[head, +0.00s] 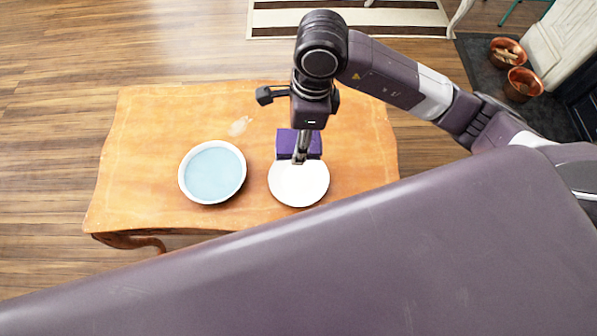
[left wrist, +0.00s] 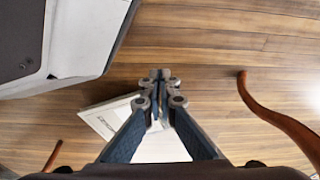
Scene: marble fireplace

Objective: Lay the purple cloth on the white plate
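The purple cloth (head: 286,143) is over the orange table, with its near edge at the far rim of the round white plate (head: 299,188). My right gripper (head: 299,159) points down over the cloth, its fingers close together at the cloth's near edge and seemingly pinching it. The fingers hide the middle of the cloth. Whether the cloth touches the plate I cannot tell. My left gripper (left wrist: 160,76) is outside the head view; in the left wrist view its fingertips are together, above the wooden floor, with nothing held.
A white-rimmed bowl with a pale blue inside (head: 212,172) stands left of the plate on the table (head: 130,160). Curved table legs (left wrist: 272,112) show in the left wrist view. Copper pots (head: 522,85) stand far right.

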